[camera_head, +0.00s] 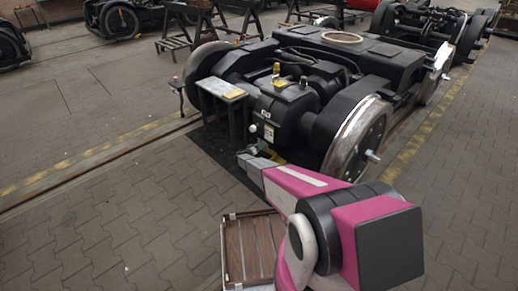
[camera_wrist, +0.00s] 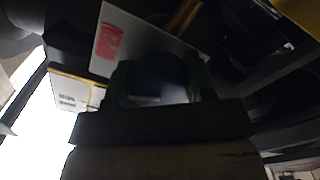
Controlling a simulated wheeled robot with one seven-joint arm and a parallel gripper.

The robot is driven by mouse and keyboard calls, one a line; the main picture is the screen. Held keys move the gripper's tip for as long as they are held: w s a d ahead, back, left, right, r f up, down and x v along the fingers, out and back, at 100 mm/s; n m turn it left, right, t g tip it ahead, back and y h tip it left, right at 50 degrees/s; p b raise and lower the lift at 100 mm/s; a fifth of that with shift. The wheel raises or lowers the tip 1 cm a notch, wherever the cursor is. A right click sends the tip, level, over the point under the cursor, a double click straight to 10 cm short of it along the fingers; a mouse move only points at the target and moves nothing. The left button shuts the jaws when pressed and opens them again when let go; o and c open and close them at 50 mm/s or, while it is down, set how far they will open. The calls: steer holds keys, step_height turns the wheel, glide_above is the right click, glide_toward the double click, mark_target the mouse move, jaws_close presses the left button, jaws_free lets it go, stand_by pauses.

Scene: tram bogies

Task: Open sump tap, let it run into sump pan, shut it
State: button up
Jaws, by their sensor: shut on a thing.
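My gripper (camera_head: 256,151) reaches in low at the front of the black gearbox (camera_head: 290,108) of the nearest bogie. In the wrist view my gripper (camera_wrist: 160,82) is shut on a dark bluish rounded part between its fingers, which I take to be the sump tap (camera_wrist: 160,72). The tap is too dark to tell whether it is turned open or shut, and no running oil shows. I cannot make out the sump pan in either view. A pale plate with red writing (camera_wrist: 140,42) is behind the fingers.
A small side table (camera_head: 220,88) stands left of the gearbox. A wheel (camera_head: 357,137) is close to the right of my arm. A brown slatted crate (camera_head: 248,248) lies on the floor near my base. The paved floor to the left is clear.

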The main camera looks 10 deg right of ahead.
steer(key=n, duration=1.2)
steer(key=shift+a+n, duration=0.1)
steer(key=shift+n, duration=0.2)
stand_by(0.4)
steer(key=o, duration=0.9)
steer(key=v, duration=1)
steer(key=shift+s+a, duration=0.25)
steer(key=shift+a, duration=0.05)
